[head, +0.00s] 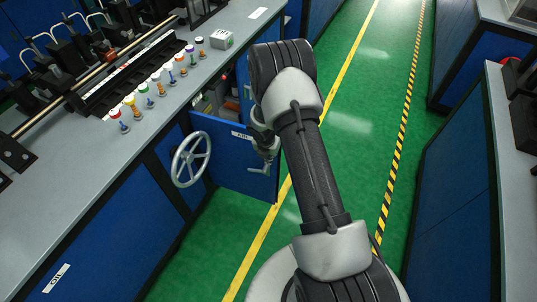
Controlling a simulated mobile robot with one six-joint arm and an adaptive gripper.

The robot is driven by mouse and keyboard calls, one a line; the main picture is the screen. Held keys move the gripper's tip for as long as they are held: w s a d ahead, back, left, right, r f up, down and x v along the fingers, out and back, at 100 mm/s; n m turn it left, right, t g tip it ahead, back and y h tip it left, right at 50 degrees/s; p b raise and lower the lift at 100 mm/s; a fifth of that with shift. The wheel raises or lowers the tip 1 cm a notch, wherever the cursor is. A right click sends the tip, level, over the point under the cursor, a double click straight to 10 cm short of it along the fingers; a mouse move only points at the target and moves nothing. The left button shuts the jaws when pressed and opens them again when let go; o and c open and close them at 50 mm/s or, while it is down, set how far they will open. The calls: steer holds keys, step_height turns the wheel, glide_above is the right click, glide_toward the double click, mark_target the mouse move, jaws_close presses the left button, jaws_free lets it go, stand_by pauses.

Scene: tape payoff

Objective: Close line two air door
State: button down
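The blue air door (232,170) stands swung open from the left bench, out over the green floor. A label that seems to read "AIR" is near its top edge, and a small metal handle (257,171) shows near its free edge. The open compartment (213,103) behind it shows some red and pale parts inside. My gripper (266,157) is at the door's upper free corner, beside or touching it; I cannot tell which. Its fingers are small and partly hidden by my arm, so their opening is unclear.
A grey handwheel (191,159) stands out beside the door's hinge side. Several coloured knobs (157,77) line the left bench top (60,180). Another blue-fronted bench (455,190) is on the right. The green floor aisle (350,125) between is clear.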

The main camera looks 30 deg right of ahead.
steer(key=w+d, duration=0.1)
steer(key=w+d+f, duration=0.1)
steer(key=w+d, duration=0.1)
steer(key=shift+d+f, duration=0.15)
steer(key=shift+f, duration=0.2)
